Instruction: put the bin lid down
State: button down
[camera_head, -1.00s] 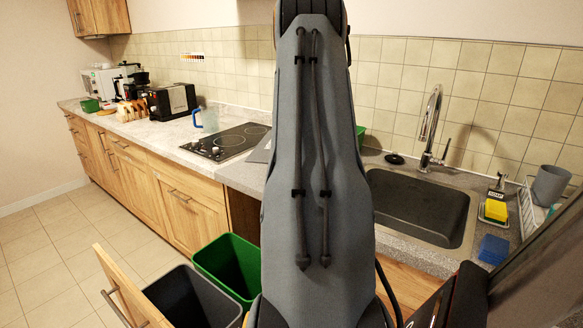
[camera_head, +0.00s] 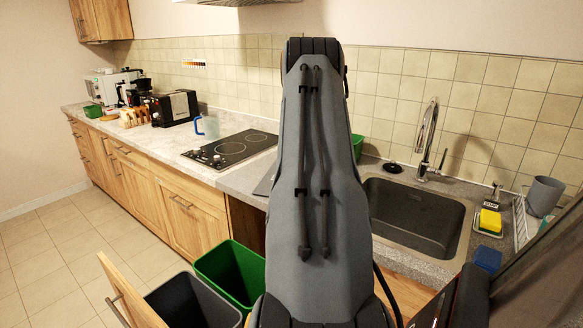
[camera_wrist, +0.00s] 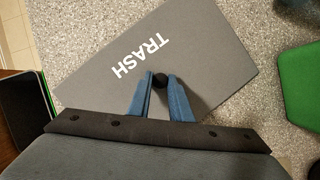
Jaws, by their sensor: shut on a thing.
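The bin lid (camera_wrist: 205,50) is a flat grey panel marked TRASH, with a small dark round knob. In the wrist view my gripper (camera_wrist: 160,82) has its two blue fingers closed on the knob. The lid lies flat over the speckled countertop; I cannot tell whether it touches it. In the head view a sliver of the lid (camera_head: 265,182) shows left of my arm, which hides my gripper and the rest of it. The grey bin (camera_head: 192,301) and green bin (camera_head: 230,272) stand open in the pulled-out drawer below.
A green lid (camera_wrist: 302,85) lies on the counter right of the grey one in the wrist view. The cooktop (camera_head: 230,148) is to the left and the sink (camera_head: 415,215) to the right. A blue-handled clear jug (camera_head: 207,125) stands behind the cooktop.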

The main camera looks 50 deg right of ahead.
jog(key=shift+f, duration=0.15)
jog(key=c, duration=1.6)
grip_release()
